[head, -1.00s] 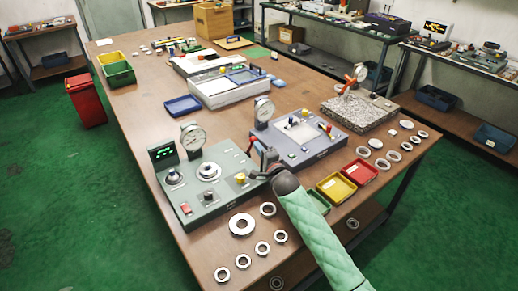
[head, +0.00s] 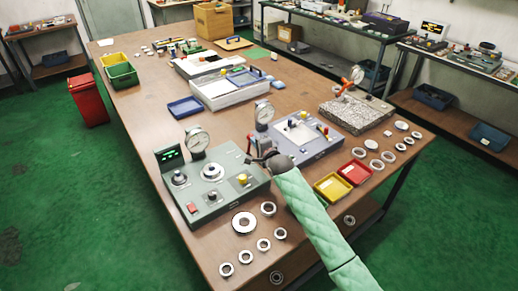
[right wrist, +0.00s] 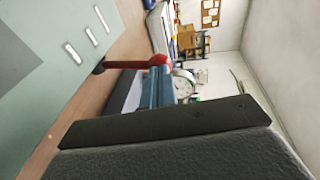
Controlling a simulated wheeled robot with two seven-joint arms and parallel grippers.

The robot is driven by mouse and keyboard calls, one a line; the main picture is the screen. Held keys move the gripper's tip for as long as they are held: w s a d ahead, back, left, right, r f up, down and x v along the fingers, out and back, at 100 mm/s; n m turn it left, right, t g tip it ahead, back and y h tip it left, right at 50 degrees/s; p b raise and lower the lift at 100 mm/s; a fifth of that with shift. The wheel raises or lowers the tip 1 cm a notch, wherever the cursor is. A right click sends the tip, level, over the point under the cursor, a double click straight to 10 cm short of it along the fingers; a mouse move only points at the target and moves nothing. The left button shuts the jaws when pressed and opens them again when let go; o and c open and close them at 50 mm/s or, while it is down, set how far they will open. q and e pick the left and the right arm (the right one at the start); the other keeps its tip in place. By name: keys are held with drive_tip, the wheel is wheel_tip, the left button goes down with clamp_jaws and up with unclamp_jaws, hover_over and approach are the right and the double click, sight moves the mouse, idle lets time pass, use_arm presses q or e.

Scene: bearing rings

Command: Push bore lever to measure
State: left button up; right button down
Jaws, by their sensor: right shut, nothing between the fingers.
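The green bore gauge (head: 228,193) stands at the table's near left, with a dial (head: 197,141), a lit display and several knobs on top. Its red lever (head: 249,141) rises at the right rear edge. In the right wrist view, the red lever (right wrist: 128,64) lies across the picture and ends in a red knob, just beyond my dark gripper. My right gripper (head: 253,159) is shut and empty, low beside the gauge's right edge and close to the lever. I cannot tell whether they touch. My left gripper is not in view.
A blue-grey gauge (head: 312,148) with its own dial stands close behind my right gripper. Yellow (head: 331,187) and red (head: 355,173) bins lie to the right. Metal rings (head: 243,222) lie in front and at the right. A granite block (head: 356,115) stands farther back.

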sight(251, 136)
drive_tip(key=shift+w+a+r+g+h+p, duration=0.3)
drive_tip(key=shift+w+a+r+g+p, duration=0.35)
drive_tip(key=shift+w+p, duration=0.25)
drive_tip(key=shift+w+a, duration=0.25)
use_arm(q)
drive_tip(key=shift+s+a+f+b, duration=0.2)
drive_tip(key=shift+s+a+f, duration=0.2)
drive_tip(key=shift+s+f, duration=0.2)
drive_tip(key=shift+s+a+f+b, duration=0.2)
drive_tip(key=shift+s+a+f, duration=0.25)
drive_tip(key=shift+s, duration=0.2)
use_arm(e)
drive_tip(key=w+a, duration=0.3)
drive_tip(key=w, duration=0.2)
drive_tip(key=shift+a+r, duration=0.25)
drive_tip(key=shift+r, duration=0.05)
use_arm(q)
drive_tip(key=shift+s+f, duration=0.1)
